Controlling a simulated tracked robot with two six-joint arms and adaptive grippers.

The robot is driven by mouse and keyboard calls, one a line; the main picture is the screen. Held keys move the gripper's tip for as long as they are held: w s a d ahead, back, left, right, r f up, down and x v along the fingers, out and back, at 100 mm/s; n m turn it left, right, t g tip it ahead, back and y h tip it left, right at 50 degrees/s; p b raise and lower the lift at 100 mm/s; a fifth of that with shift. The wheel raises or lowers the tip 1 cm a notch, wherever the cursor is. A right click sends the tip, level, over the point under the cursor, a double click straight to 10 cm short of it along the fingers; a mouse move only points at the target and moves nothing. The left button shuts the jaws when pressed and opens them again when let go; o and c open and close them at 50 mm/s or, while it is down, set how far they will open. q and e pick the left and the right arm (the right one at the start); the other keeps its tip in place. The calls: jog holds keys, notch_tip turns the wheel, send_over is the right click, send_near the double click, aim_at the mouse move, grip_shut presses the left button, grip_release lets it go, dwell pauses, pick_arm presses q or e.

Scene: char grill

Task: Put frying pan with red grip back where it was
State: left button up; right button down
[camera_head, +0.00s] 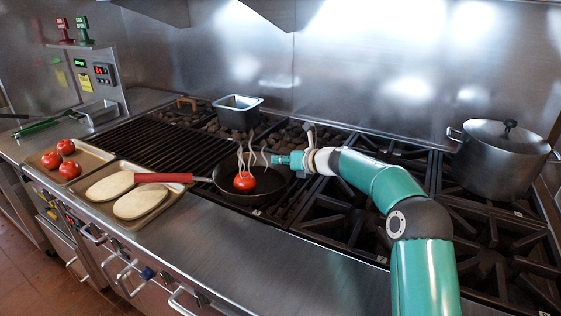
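The frying pan (226,183) is dark, and its long red grip (163,177) points left, reaching over the tray of flatbreads. The pan sits on the right part of the char grill. A red tomato (244,181) is in the pan, with pale wavy steam lines (252,157) rising above it. My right gripper (278,160) is at the pan's right side, near the tomato and far from the red grip. It is small in the picture, and I cannot tell whether its fingers are open or shut. My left gripper is not in view.
A tray (168,215) with two flatbreads and a tray (37,165) with several tomatoes are at the left. A square metal container (238,113) stands behind the grill. A large lidded pot (500,160) stands at the right. Bare grill grates (165,146) lie behind the red grip.

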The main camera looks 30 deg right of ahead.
jog(key=c, duration=1.6)
grip_release()
jog(key=shift+c, duration=0.2)
jog(key=o, duration=0.3)
jog(key=shift+s+d+r, duration=0.2)
jog(key=shift+s+d, duration=0.05)
jog(key=shift+s, duration=0.25)
jog(key=b+v, duration=0.1)
jog(key=v, duration=0.9)
jog(key=shift+s+b, duration=0.1)
jog(key=shift+b, duration=0.3)
jog(key=shift+s+r, duration=0.2)
jog(key=shift+s, duration=0.1)
jog(key=shift+r, duration=0.1)
